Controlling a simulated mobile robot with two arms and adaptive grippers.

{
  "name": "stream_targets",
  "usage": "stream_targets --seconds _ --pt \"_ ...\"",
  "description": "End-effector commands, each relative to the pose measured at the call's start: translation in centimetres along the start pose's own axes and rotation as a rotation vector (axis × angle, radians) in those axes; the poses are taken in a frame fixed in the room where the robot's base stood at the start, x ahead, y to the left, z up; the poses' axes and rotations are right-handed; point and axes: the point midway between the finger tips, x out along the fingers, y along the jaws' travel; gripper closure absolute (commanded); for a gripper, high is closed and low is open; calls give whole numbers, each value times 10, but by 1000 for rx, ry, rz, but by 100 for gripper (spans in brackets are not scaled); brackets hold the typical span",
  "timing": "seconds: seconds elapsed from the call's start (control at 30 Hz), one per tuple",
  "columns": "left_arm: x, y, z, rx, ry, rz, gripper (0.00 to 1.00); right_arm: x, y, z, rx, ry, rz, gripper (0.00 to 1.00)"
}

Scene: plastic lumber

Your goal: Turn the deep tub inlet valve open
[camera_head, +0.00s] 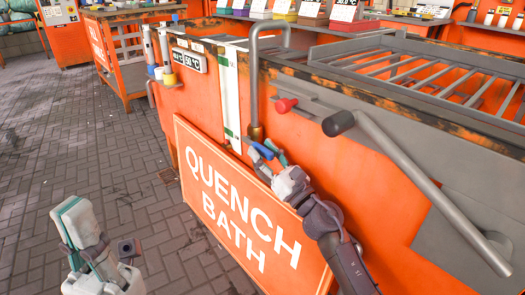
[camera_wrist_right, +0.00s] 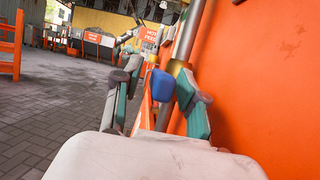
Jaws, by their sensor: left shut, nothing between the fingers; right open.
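The inlet valve sits low on the bent grey pipe (camera_head: 254,70) at the side of the orange quench bath. It has a brass body (camera_head: 256,133) and a blue handle (camera_head: 263,151). My right gripper (camera_head: 268,156) is open at the blue handle. In the right wrist view the blue handle (camera_wrist_right: 161,85) shows between the spread fingers, nearer the right finger; I cannot tell whether they touch. The brass body (camera_wrist_right: 177,68) is partly hidden behind the right finger there. My left gripper (camera_head: 75,215) is shut and empty, over the paving at the lower left.
The QUENCH BATH sign (camera_head: 232,205) stands against the tub below the valve. A red knob (camera_head: 286,105) and a long grey lever (camera_head: 420,180) are to the right of the pipe. The brick paving (camera_head: 90,130) at left is open.

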Motion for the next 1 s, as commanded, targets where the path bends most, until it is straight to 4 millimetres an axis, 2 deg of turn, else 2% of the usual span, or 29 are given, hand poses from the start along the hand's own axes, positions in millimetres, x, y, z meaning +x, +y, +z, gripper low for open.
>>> stream_targets --seconds 0.1,0.33,0.6,1.0 --pt "0 0 0 0 2 0 100 6 0 0 -1 0 0 58" --pt "0 0 0 0 2 0 100 7 0 0 0 1 0 58" --pt "0 0 0 0 2 0 100 6 0 0 0 0 0 100" --pt "6 0 -1 0 2 0 100 8 0 2 -1 6 0 100"
